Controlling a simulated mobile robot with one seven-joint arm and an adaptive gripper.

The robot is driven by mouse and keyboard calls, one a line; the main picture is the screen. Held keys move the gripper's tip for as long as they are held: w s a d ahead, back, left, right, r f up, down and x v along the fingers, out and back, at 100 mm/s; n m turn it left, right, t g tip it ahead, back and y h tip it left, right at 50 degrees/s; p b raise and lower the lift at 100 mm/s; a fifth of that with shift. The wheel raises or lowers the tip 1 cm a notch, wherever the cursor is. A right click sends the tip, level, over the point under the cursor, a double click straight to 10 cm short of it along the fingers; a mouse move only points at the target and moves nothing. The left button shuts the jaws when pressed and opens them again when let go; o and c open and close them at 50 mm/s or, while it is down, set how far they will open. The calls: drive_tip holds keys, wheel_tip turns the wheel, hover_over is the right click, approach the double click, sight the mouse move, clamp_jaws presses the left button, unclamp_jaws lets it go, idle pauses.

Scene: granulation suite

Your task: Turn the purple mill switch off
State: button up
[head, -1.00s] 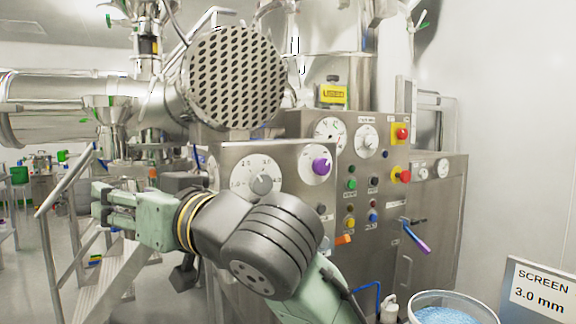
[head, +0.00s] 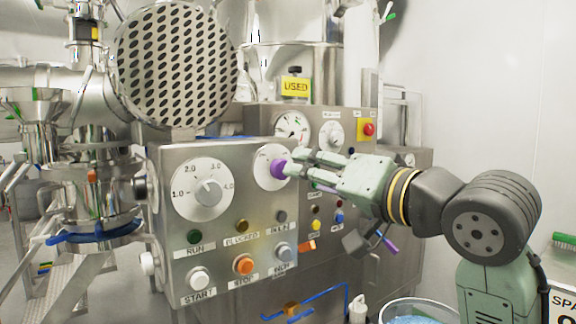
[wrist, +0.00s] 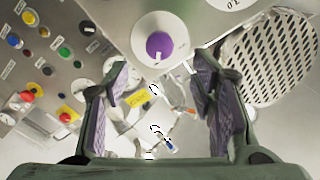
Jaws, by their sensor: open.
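The purple switch (head: 279,168) is a round knob on a white dial at the upper right of the near steel panel. It also shows in the wrist view (wrist: 159,46), with a white mark on it, beyond and between my fingers. My gripper (head: 296,166) is open, its fingertips close to the knob from the right. In the wrist view my gripper (wrist: 163,85) has both fingers spread with nothing between them. I cannot tell whether a fingertip touches the knob. The dial's lettering is too small to read.
A larger grey dial (head: 208,193) sits left of the purple switch. START (head: 198,278) and STOP (head: 244,264) buttons are below. A second panel with a red button (head: 369,129) stands behind. A perforated disc (head: 175,65) is at upper left. A tub (head: 420,308) is at lower right.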

sight(279, 169)
drive_tip(key=p+x, duration=0.2)
drive_tip(key=x, duration=0.6)
drive_tip(key=shift+w, duration=0.15)
drive_tip(key=shift+a, duration=0.1)
drive_tip(key=c, duration=1.1)
drive_tip(key=shift+c, duration=0.2)
